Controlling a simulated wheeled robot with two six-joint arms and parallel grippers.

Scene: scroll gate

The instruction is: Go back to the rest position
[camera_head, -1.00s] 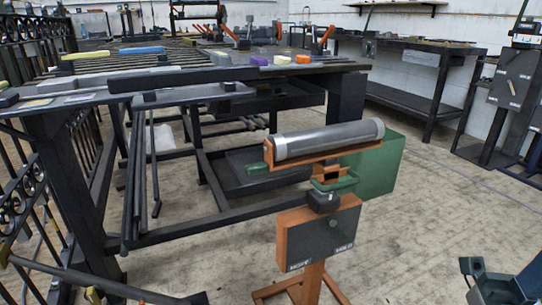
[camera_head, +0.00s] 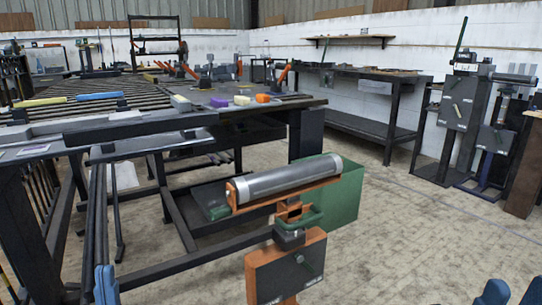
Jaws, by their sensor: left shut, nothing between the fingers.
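My left gripper (camera_head: 105,285) shows at the bottom left edge, its blue fingers pointing up and close together. It is shut and empty, and it appears in front of the dark workbench's lower frame. At the bottom right corner, two blue pieces (camera_head: 493,292) that look like part of my right gripper are cut off by the picture edge. Most of that gripper is hidden, so I cannot tell its state.
An orange stand (camera_head: 287,268) with a grey cylinder (camera_head: 290,180) on top stands in the middle, by a green box (camera_head: 340,200). A long dark workbench (camera_head: 305,135) is on the left. Open concrete floor (camera_head: 400,230) lies to the right.

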